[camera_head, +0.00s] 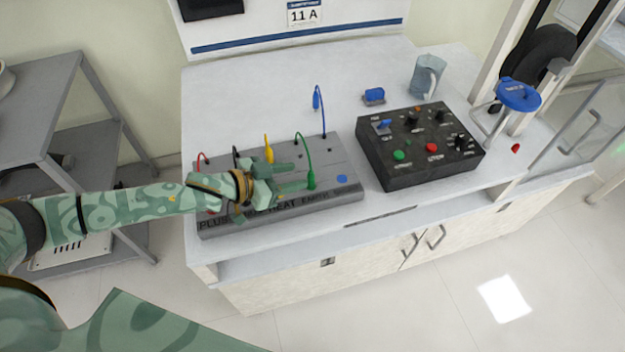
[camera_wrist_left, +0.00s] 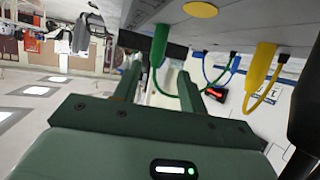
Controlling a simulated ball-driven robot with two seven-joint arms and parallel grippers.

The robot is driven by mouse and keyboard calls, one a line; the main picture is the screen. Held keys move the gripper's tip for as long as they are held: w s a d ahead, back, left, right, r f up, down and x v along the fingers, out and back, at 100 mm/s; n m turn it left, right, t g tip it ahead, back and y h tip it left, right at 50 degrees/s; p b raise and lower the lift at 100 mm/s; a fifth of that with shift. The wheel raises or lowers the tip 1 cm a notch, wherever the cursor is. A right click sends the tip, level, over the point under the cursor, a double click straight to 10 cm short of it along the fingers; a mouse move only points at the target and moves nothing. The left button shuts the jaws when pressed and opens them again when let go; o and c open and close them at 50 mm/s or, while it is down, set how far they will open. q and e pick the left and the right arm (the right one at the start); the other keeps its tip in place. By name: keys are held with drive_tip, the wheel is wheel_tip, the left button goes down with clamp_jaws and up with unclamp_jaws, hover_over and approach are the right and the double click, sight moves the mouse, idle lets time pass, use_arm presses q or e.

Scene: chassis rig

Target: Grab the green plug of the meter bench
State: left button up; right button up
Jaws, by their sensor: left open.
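The green plug (camera_head: 311,180) stands upright on the grey meter bench (camera_head: 344,160), and a green lead arches from its top. My left gripper (camera_head: 291,177) is open, with its fingers pointing at the plug from the left. In the left wrist view the green plug (camera_wrist_left: 158,45) appears in line with the gap between the fingertips of my left gripper (camera_wrist_left: 158,72). I cannot tell whether either finger touches it. My right gripper is not in view.
A black control box (camera_head: 400,175) stands to the right. A blue-grey jug (camera_head: 427,77) is behind it. The white worktop (camera_head: 265,90) is clear behind the bench.

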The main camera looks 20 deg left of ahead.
sight(311, 171)
use_arm(q)
drive_tip(key=b+x, duration=0.1)
drive_tip(key=x, duration=0.4)
drive_tip(key=shift+d+r+b, duration=0.1)
drive_tip(key=shift+d+b, duration=0.25)
drive_tip(key=shift+b, duration=0.05)
drive_tip(key=shift+w+d, duration=0.15)
clamp_jaws()
